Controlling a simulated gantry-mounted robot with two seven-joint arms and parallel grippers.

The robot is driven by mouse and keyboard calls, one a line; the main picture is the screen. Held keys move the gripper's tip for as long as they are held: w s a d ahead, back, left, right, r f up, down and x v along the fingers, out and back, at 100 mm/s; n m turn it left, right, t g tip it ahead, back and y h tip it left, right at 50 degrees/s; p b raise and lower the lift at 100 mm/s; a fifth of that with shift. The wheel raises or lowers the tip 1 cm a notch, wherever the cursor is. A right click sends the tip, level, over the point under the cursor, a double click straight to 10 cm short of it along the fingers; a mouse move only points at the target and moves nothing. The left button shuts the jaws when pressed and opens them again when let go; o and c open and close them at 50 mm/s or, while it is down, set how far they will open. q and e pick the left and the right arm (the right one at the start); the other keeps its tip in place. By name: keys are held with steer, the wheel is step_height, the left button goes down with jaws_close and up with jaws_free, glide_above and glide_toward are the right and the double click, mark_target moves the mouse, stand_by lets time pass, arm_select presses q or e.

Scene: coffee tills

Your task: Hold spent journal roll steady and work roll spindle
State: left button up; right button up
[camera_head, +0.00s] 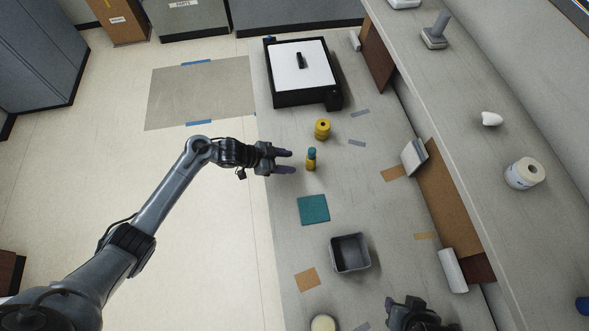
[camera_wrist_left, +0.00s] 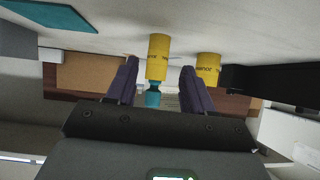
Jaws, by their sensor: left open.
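A slim yellow cylinder with a teal top (camera_head: 311,160) stands upright on the counter; I take it for the roll with its spindle. A wider yellow roll (camera_head: 322,129) with a dark centre stands just behind it. My left gripper (camera_head: 289,161) is open and empty, its fingertips just short of the slim cylinder. In the left wrist view the picture is upside down; the slim yellow cylinder (camera_wrist_left: 158,57) shows between the fingers (camera_wrist_left: 160,85), with the wider roll (camera_wrist_left: 208,69) to the right. My right gripper (camera_head: 412,316) is partly in view at the bottom edge; its fingers are unclear.
A teal mat (camera_head: 313,210) and an empty grey bin (camera_head: 350,253) lie nearer on the counter. A black-framed box with a white top (camera_head: 302,65) stands at the far end. A raised shelf (camera_head: 460,90) runs along the right. The counter around the rolls is mostly clear.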

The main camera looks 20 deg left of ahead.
mark_target(305, 168)
arm_select(q)
steer(key=shift+w+d+f+b, duration=0.2)
steer(key=shift+w+b, duration=0.05)
steer(key=shift+b, duration=0.1)
steer(key=b+x, duration=0.4)
steer(key=shift+w+d+f, duration=0.1)
steer(key=shift+d+f, duration=0.05)
steer(key=shift+d, duration=0.05)
arm_select(e)
step_height(305, 168, down, 5)
steer(key=shift+d, duration=0.1)
arm_select(q)
steer(key=shift+b+x, duration=0.55)
steer(key=shift+x, duration=0.75)
arm_select(e)
steer(key=shift+f, duration=0.55)
arm_select(q)
steer(key=shift+d, duration=0.15)
jaws_close()
arm_select(e)
steer(key=shift+o, duration=0.2)
